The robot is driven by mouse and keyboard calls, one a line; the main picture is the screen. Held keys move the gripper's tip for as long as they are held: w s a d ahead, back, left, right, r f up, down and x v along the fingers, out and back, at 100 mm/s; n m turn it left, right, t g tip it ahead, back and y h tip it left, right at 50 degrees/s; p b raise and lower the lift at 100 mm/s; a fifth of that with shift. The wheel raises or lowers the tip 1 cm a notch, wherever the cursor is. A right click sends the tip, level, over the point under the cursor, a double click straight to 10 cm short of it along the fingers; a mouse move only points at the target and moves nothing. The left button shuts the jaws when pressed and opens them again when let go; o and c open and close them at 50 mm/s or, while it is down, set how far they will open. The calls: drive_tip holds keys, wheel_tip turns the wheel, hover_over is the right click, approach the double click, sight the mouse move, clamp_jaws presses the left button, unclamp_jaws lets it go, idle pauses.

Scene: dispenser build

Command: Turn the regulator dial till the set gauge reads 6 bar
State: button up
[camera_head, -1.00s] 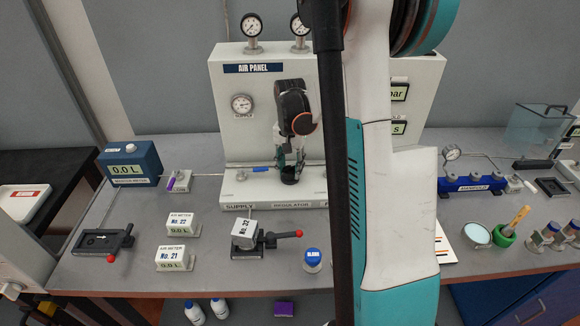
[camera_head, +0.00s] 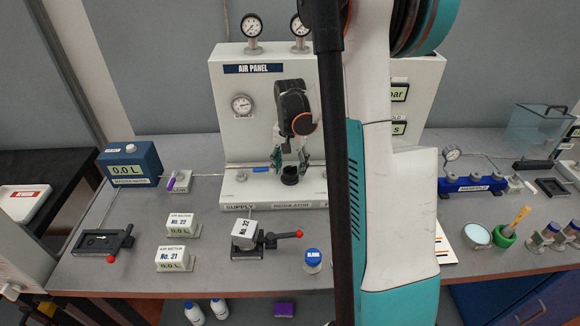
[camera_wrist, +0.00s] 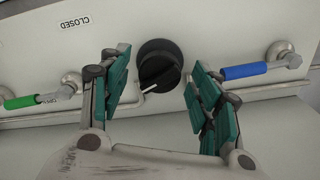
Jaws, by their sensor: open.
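The black regulator dial (camera_head: 290,175) sits on the ledge of the air panel, above the REGULATOR label. In the wrist view the round dial (camera_wrist: 158,62) has a raised grip bar and a white pointer mark at its lower left. My gripper (camera_head: 290,158) is just above the dial in the head view. In the wrist view my gripper (camera_wrist: 160,95) is open, with a green-padded finger on each side of the dial and a gap to it on both sides. The set gauge's reading cannot be made out; my arm hides part of the panel, including a display ending in "bar" (camera_head: 399,91).
A blue-handled valve (camera_wrist: 252,70) and a green-handled valve (camera_wrist: 35,98) flank the dial. The supply gauge (camera_head: 242,104) is on the panel face, with two gauges (camera_head: 252,25) on top. Air meters and a clamp (camera_head: 262,241) stand on the bench in front.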

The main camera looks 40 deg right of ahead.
sight(290, 167)
wheel_tip(290, 167, up, 12)
idle(0.5)
idle(0.4)
